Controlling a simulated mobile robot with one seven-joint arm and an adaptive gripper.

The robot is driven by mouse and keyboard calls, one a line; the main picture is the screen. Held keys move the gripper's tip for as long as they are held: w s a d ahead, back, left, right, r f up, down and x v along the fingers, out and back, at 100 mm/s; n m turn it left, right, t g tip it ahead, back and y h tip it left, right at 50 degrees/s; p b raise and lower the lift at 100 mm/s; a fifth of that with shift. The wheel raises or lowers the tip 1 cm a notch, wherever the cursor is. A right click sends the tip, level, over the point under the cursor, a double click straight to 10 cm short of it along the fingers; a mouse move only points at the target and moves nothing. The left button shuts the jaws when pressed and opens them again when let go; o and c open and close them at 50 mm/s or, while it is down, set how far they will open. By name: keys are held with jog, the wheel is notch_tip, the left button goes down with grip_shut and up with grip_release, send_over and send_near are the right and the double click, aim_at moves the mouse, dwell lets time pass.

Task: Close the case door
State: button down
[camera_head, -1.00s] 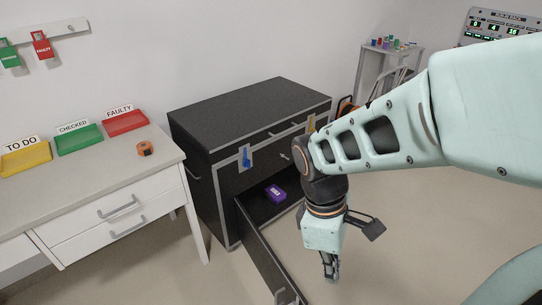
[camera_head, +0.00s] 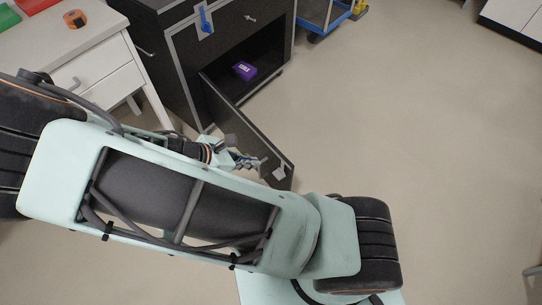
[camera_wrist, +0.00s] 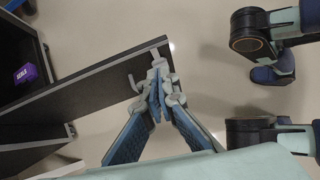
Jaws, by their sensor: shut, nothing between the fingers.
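The case is a black cabinet (camera_head: 180,45) with grey edges at the upper left of the head view. Its door (camera_head: 225,103) stands wide open, swung out from the left side of the dark lower compartment. My gripper (camera_head: 256,162) is shut and empty beside the outer face of the door, near its free end; my arm partly covers the door's lower part. In the wrist view the shut fingertips (camera_wrist: 158,68) are close to the door handle (camera_wrist: 134,84) and the free end of the door panel (camera_wrist: 90,84). I cannot tell whether they touch.
A purple box (camera_head: 245,70) sits inside the compartment, also seen in the wrist view (camera_wrist: 26,73). A white drawer table (camera_head: 85,55) stands left of the case. A blue cart (camera_head: 325,15) is behind it.

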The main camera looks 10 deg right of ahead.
notch_tip(320, 180, down, 4)
jog(key=w+a+f+n+t+b, duration=0.1)
jog(key=a, duration=0.1)
jog(key=b, duration=0.4)
send_near(280, 159)
notch_tip(280, 159, down, 4)
jog(key=d, duration=0.1)
jog(key=w+d, duration=0.1)
jog(key=shift+d+f+b, duration=0.15)
jog(key=shift+d+b, duration=0.2)
jog(key=shift+w+d, duration=0.15)
jog(key=shift+d, duration=0.3)
jog(key=shift+d, duration=0.15)
